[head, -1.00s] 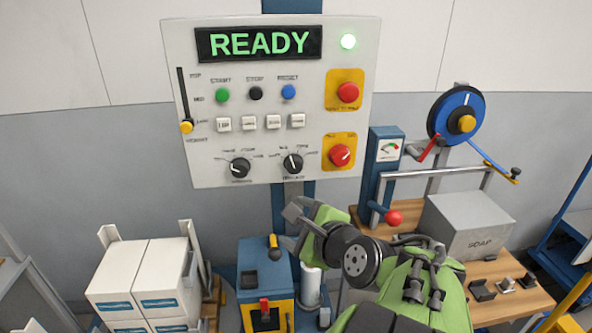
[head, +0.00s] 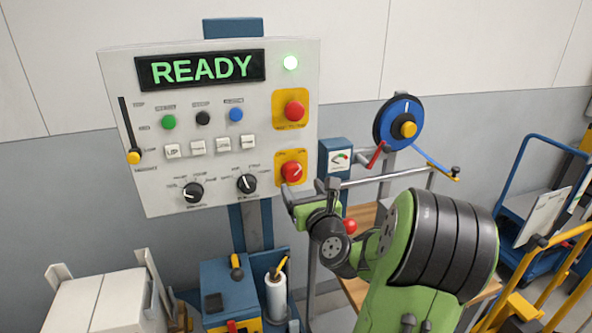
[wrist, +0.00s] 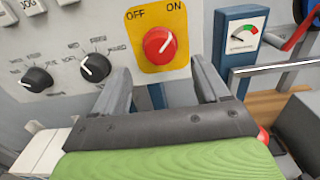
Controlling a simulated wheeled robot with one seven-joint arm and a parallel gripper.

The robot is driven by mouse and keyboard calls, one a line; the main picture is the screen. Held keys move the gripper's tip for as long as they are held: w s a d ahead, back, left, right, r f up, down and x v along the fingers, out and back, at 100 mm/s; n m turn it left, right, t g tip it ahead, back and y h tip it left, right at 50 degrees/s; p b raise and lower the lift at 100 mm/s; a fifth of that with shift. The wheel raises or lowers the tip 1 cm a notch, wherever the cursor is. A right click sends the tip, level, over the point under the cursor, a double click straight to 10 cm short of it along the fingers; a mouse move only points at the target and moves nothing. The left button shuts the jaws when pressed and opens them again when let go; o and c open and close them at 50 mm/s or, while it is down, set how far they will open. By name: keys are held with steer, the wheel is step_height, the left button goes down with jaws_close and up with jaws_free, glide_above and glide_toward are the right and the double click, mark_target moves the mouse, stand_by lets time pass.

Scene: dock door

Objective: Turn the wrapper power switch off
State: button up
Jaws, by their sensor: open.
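The wrapper power switch is a red rotary knob (head: 291,172) on a yellow plate at the lower right of the white control panel (head: 215,110). In the wrist view the red knob (wrist: 160,42) has a white pointer line tilted toward the ON label at upper right; OFF is at upper left. My gripper (head: 308,190) is just below and right of the knob in the head view. In the wrist view my gripper (wrist: 165,75) is open and empty, its two fingers reaching toward the panel below and to either side of the knob, apart from it.
A red push button (head: 294,111) on another yellow plate sits above the switch. Black dials (head: 246,184) are to its left. A blue gauge box (head: 337,158) and a metal rail stand close on the right.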

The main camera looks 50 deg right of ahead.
mark_target(294, 176)
steer(key=x, duration=0.5)
steer(key=shift+w+d+p, duration=0.1)
steer(key=shift+w+p, duration=0.1)
steer(key=shift+p, duration=0.1)
steer(key=c, duration=1.1)
steer(key=shift+o, duration=0.2)
